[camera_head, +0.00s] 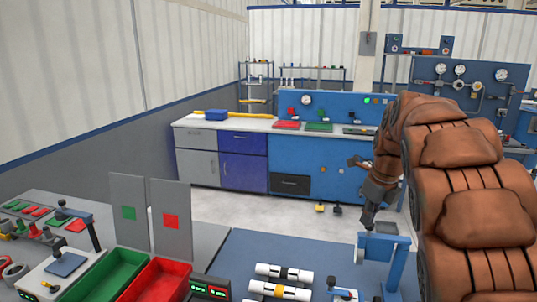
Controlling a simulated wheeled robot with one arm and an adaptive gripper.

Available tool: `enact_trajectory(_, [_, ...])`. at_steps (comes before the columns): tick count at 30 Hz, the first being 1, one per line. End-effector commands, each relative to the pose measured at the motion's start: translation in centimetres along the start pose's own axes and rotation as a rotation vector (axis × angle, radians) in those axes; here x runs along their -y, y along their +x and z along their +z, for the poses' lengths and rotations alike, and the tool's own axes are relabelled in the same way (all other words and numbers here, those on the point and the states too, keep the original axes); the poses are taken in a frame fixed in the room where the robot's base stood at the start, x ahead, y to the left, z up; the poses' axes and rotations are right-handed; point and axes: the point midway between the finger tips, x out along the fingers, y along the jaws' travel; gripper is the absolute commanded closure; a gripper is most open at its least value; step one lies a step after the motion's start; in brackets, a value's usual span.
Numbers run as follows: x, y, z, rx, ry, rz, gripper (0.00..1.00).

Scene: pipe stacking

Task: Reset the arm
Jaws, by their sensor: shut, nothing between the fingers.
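My arm, in brown padded covering, fills the right side of the view and bends down toward the table. My gripper (369,224) is shut and empty, pointing down just above a blue stand (384,255); whether it touches the stand I cannot tell. The farther pipe (270,270) has a dark band, and the nearer pipe (262,287) has a yellow band. My arm hides part of the table's right side.
A green bin (103,276) and a red bin (157,281) stand at the left, behind them two grey upright panels (171,243). A small display (210,291) sits beside the red bin. A blue workbench (310,160) stands across the floor. The mat's far part is clear.

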Motion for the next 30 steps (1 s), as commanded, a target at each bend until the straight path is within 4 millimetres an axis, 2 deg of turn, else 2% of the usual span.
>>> enact_trajectory(1, [-1.3,-0.4,-0.8,-0.009,-0.085,0.003,1.0])
enact_trajectory(14, [-11.4,-0.4,-10.0,-0.086,-0.916,0.108,1.0])
enact_trajectory(30, [-24.2,2.2,-23.8,-0.036,-2.073,0.36,1.0])
